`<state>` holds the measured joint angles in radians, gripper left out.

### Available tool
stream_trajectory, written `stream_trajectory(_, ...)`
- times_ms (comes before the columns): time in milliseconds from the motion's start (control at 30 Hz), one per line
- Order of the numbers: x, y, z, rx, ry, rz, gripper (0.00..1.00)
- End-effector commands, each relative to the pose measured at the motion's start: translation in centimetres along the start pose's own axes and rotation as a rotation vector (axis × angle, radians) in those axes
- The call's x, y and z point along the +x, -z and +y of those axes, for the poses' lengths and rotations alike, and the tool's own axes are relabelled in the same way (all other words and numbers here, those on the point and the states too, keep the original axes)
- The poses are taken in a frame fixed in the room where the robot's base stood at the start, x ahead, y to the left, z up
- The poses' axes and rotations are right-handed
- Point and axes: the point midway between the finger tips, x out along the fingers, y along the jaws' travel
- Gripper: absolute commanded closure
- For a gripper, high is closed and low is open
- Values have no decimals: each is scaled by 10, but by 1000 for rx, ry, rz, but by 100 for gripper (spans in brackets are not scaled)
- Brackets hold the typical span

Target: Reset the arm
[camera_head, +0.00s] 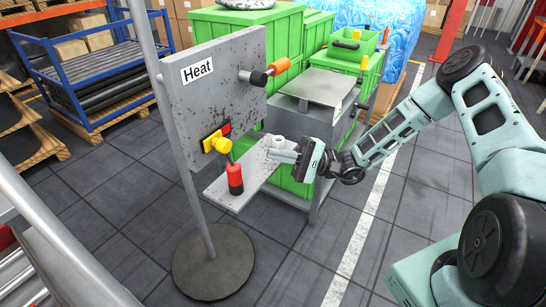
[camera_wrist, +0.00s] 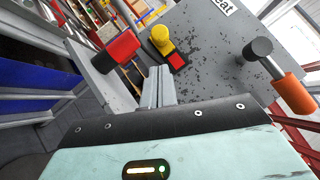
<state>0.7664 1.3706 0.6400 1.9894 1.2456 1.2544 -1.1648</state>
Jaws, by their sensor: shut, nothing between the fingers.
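My arm reaches in from the right in the head view. My gripper (camera_head: 284,156) is shut and empty, held over the right part of a small grey shelf (camera_head: 252,180), pointing toward the grey "Heat" panel (camera_head: 205,105). In the wrist view my gripper's fingers (camera_wrist: 158,88) lie together, pointing at the panel (camera_wrist: 225,60). A red and black cylinder (camera_head: 235,178) stands on the shelf, left of my gripper and apart from it; it also shows in the wrist view (camera_wrist: 118,48).
The panel bears a yellow knob (camera_head: 216,143) on a red and black mount and an orange-tipped black handle (camera_head: 277,67). A pole on a round base (camera_head: 213,262) stands in front. Green bins (camera_head: 235,40) stand behind, a blue rack (camera_head: 90,75) at left. Floor at right is open.

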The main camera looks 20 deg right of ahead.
Motion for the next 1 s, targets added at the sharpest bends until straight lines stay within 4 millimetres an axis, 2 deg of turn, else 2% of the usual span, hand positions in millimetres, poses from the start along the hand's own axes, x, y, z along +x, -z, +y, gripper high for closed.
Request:
stream_trajectory(667, -1, 0, 1, 2, -12, -12, 100)
stream_trajectory(767, 13, -16, 5, 18, -89, -78, 100)
stream_trajectory(833, 28, -36, 10, 34, -190, -155, 100)
stream_trajectory(1000, 57, -102, 31, 70, -534, -375, 100)
